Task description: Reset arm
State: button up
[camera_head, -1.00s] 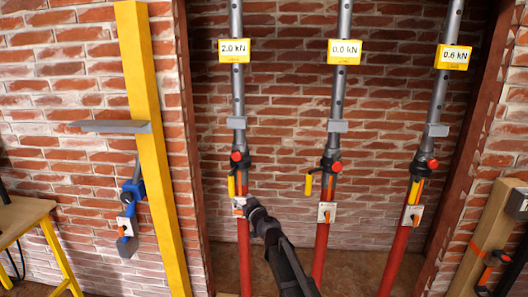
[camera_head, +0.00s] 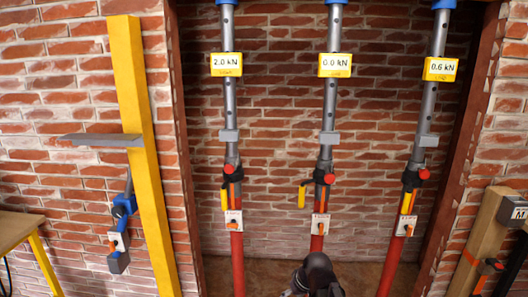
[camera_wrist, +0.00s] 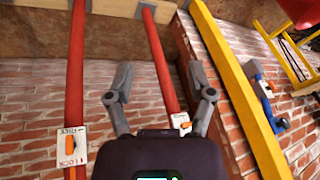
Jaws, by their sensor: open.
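My gripper (camera_wrist: 160,95) is open and empty in the wrist view, its two grey fingers spread apart in front of the brick wall. In the head view the dark end of my arm shows at the bottom middle, below the props, and the fingers cannot be made out there. Three props with red lower tubes stand in the wall opening: the left prop (camera_head: 238,262) reads 2.0 kN, the middle prop (camera_head: 317,243) 0.0 kN and the right prop (camera_head: 394,262) 0.6 kN. Each has a white lock plate with an orange lever.
A yellow post (camera_head: 143,180) with a grey shelf plate (camera_head: 103,140) and a blue clamp tool (camera_head: 124,205) stands at left. A wooden table (camera_head: 18,226) is at far left. A wooden post (camera_head: 478,240) stands at right. The floor between the props shows bare.

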jog(key=s+d+f+m+g+h, duration=0.1)
jog(key=s+d+m+g+h, duration=0.2)
jog(key=s+d, duration=0.45)
notch_tip(320, 180, up, 13)
jog(key=d+p, duration=0.1)
jog(key=p, duration=1.2)
jog(key=shift+m+h, duration=0.3)
dwell(2.0)
jog(key=shift+c, duration=0.9)
